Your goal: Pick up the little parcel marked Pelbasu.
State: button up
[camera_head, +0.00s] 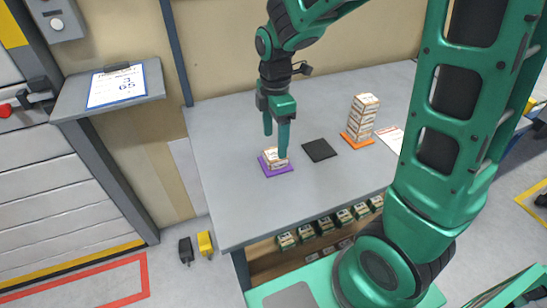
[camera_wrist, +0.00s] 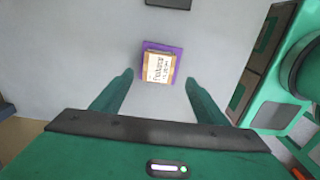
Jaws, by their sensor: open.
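A little parcel (camera_head: 274,155) with a white label lies on a purple square mat (camera_head: 278,171) on the grey table. In the wrist view the parcel (camera_wrist: 159,68) sits on the purple mat (camera_wrist: 177,49), and its label is too small to read with certainty. My gripper (camera_head: 276,139) is over the parcel, pointing down. In the wrist view my gripper's fingers (camera_wrist: 158,80) are apart, one on each side of the parcel, with visible gaps. Nothing is held.
A tall stack of parcels (camera_head: 362,117) stands on an orange mat (camera_head: 357,139). An empty black mat (camera_head: 319,150) lies between it and the purple mat. A white sheet (camera_head: 391,138) lies at the right. Several small boxes (camera_head: 325,226) sit on a shelf under the tabletop (camera_head: 228,204).

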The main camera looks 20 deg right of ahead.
aim_at(276, 153)
jog(key=f, duration=0.5)
jog(key=shift+w+d+f, duration=0.1)
jog(key=shift+w+d, duration=0.1)
jog(key=c, duration=1.2)
